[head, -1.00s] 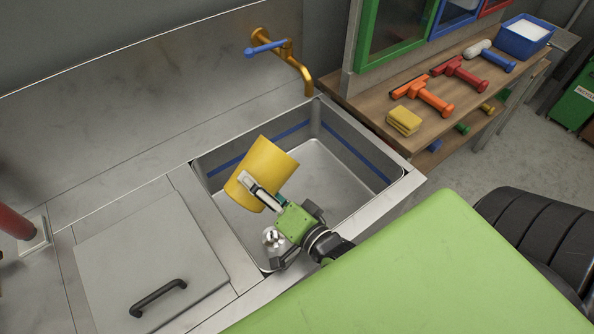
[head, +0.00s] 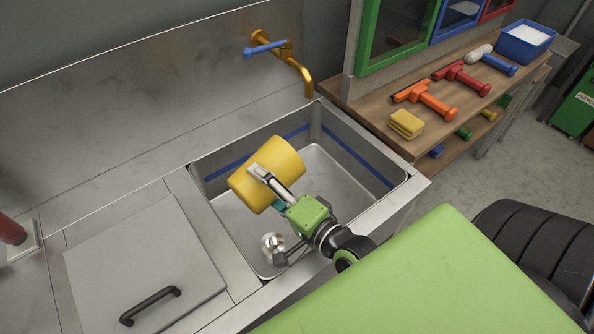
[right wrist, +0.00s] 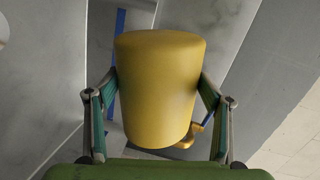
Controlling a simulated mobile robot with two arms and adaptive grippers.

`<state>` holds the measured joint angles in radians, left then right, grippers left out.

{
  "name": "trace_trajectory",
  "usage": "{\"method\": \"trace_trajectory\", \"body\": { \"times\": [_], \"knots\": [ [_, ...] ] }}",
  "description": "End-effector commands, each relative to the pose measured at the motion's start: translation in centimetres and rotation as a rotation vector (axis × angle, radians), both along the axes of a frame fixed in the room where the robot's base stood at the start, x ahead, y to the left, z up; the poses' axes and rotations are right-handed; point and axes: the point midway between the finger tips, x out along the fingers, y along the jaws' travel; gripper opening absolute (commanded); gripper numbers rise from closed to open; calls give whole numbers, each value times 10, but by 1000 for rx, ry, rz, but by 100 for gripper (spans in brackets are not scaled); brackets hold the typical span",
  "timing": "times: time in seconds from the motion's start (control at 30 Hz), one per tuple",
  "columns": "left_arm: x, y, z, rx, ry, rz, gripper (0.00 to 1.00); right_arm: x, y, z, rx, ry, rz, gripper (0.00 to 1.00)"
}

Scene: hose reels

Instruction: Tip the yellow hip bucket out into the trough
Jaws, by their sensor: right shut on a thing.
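The yellow bucket (head: 277,165) is held tilted, nearly on its side, over the steel trough (head: 340,185). My right gripper (head: 268,184) is shut on it. In the right wrist view the bucket (right wrist: 158,90) fills the middle, with a finger of my gripper (right wrist: 158,103) on each side of it. The bucket's opening faces away from the view, so I cannot see its inside or anything pouring. The trough has a blue line around its inner wall, and its visible floor looks bare apart from a shiny metal piece (head: 273,244). My left gripper is not in view.
An orange tap (head: 298,72) with a blue lever stands behind the trough. A hatch with a black handle (head: 150,305) lies to the left.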

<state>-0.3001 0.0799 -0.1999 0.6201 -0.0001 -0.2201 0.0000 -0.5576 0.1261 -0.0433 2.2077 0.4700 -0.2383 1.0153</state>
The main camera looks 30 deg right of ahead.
Motion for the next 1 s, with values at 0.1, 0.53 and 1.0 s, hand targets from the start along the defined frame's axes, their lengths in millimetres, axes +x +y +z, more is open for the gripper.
{"method": "trace_trajectory", "body": {
  "times": [0.1, 0.53, 1.0],
  "knots": [
    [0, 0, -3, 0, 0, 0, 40, 1, -2, 1, 17, 1, 0, 45],
    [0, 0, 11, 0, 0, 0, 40, 2, -6, 10, 89, 18, 1, 45],
    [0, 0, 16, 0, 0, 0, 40, 2, -7, 13, 133, 28, 1, 45]
  ]
}}
